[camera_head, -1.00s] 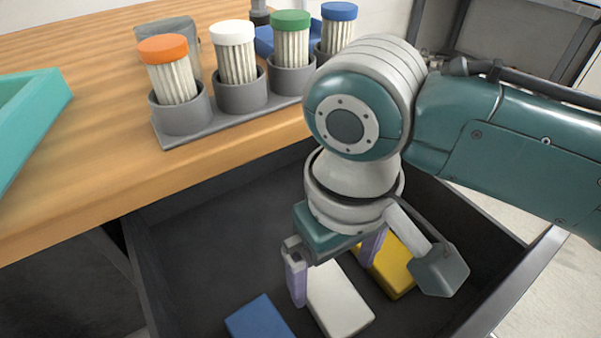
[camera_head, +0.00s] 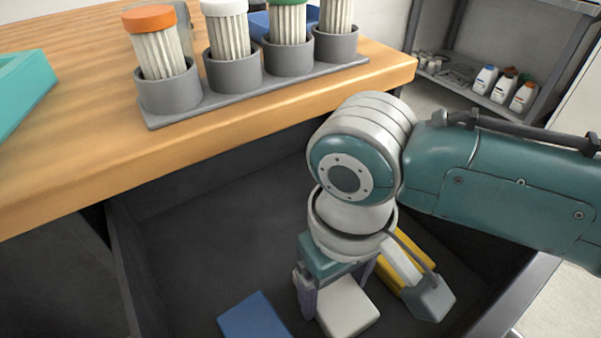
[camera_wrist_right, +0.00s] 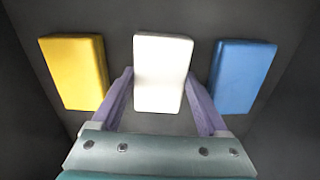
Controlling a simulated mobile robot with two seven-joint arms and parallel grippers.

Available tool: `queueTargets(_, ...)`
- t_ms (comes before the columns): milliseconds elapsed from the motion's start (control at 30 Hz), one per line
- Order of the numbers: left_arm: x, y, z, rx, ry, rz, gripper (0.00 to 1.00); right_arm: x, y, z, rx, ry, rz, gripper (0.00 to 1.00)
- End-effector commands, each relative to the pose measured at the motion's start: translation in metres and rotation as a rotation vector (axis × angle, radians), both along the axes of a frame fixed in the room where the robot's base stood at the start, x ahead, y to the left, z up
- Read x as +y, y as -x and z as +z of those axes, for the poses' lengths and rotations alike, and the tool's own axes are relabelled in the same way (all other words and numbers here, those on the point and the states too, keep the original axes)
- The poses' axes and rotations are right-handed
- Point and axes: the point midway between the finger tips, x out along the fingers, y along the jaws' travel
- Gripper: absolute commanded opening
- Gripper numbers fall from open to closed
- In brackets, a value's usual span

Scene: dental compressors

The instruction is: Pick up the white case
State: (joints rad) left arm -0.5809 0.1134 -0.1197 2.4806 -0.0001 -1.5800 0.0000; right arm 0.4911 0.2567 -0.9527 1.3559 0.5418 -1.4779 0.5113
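The white case (camera_head: 348,308) lies in the open dark drawer. It also shows in the right wrist view (camera_wrist_right: 162,72), between a yellow case (camera_wrist_right: 75,72) and a blue case (camera_wrist_right: 241,76). My right gripper (camera_head: 338,290) points down into the drawer over the white case. Its purple fingers (camera_wrist_right: 160,74) are open, one on each side of the white case, with the tips close to its sides. Whether they touch it cannot be told. My left gripper is not in view.
In the head view the blue case (camera_head: 254,318) lies left of the white one; the yellow case (camera_head: 388,268) is partly hidden by my wrist. The wooden tabletop (camera_head: 80,150) overhangs the drawer's back, with a grey holder (camera_head: 205,108) of filters.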

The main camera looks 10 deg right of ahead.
Motion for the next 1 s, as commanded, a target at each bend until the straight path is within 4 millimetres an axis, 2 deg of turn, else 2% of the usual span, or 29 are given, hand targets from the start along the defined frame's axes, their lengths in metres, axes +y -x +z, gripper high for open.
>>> queueTargets(67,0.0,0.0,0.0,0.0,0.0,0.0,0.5,0.0,0.0,0.0,0.0,0.0,0.0,0.66)
queueTargets(500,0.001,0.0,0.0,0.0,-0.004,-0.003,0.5,0.0,0.0,0.0,-0.001,0.0,0.0,0.19)
queueTargets(767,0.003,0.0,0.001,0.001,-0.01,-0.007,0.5,0.0,0.0,0.002,-0.001,0.0,0.0,0.18)
queueTargets(867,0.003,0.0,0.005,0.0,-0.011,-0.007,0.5,0.001,0.0,0.009,-0.002,-0.002,0.0,0.18)
queueTargets(1000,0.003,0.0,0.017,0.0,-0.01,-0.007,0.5,0.001,-0.001,0.03,-0.002,-0.003,0.001,0.18)
